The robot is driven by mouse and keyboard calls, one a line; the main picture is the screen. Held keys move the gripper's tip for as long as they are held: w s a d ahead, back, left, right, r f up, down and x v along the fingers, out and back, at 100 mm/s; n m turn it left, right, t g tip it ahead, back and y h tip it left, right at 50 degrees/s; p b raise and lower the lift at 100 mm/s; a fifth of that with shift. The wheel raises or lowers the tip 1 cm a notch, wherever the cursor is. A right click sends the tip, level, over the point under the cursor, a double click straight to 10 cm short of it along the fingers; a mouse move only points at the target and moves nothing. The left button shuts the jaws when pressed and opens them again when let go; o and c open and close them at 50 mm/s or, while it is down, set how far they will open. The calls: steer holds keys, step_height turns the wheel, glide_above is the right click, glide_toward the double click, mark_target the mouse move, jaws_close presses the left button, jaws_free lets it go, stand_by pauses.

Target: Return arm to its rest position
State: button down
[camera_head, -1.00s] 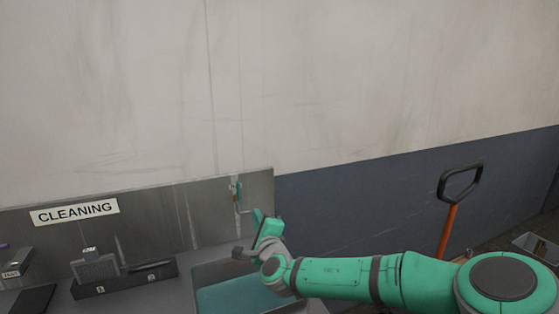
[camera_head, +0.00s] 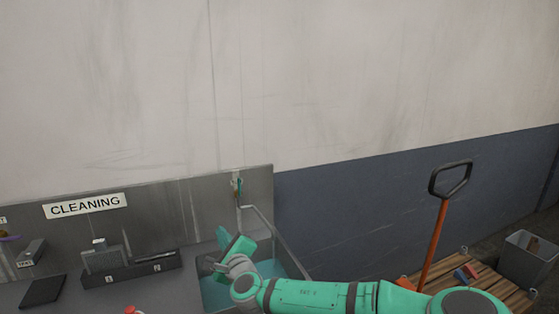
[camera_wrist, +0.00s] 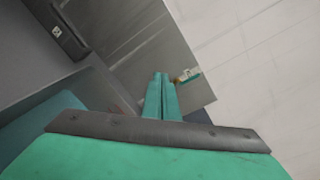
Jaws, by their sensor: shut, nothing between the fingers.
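My arm is green and reaches in from the lower right of the head view. My gripper (camera_head: 232,246) is over the sink (camera_head: 287,259), which holds teal water. In the wrist view my gripper's green fingers (camera_wrist: 161,98) lie together with nothing between them. The sink's rim and water also show at the lower left of the wrist view (camera_wrist: 40,128). The gripper's tip is partly lost against the basin in the head view.
A tap (camera_head: 240,190) stands at the back wall behind the sink. A dark holder with numbered slots (camera_head: 130,274) and a black pad (camera_head: 43,291) lie on the counter to the left. An orange-shafted handle (camera_head: 434,240) rises from a wooden pallet (camera_head: 495,283) beside a grey bin (camera_head: 530,258).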

steer(key=s+a+m+g+y, duration=0.1)
steer(key=s+a+m+y, duration=0.2)
steer(key=s+a, duration=0.35)
steer(key=s+a+m+g+y, duration=0.1)
steer(key=s+a+m+y, duration=0.2)
steer(key=a, duration=0.7)
steer(key=s+a+r+m+t+y, duration=0.2)
steer(key=s+a+r+m, duration=0.25)
steer(key=s+m, duration=0.65)
steer(key=s+d+f+m+t+h, duration=0.2)
steer(key=s+d+f+m+h, duration=0.45)
steer(key=d+f+m, duration=0.6)
steer(key=s+d+f+m+t+h, duration=0.2)
steer(key=s+d+f+m+h, duration=0.55)
steer(key=m, duration=0.85)
steer(key=s+d+f+m+g, duration=0.1)
steer(key=s+d+f, duration=0.2)
steer(key=s+d, duration=0.3)
steer(key=s+d+f+m+g+h, duration=0.1)
steer(key=s+d+f+m, duration=0.1)
steer(key=s+d, duration=0.4)
steer(key=s+d+f+m+g, duration=0.2)
steer(key=s+d+f, duration=0.3)
steer(key=s, duration=0.7)
steer(key=shift+s+d+h, duration=0.15)
steer(key=shift+d+h, duration=0.15)
steer(key=shift+d, duration=0.1)
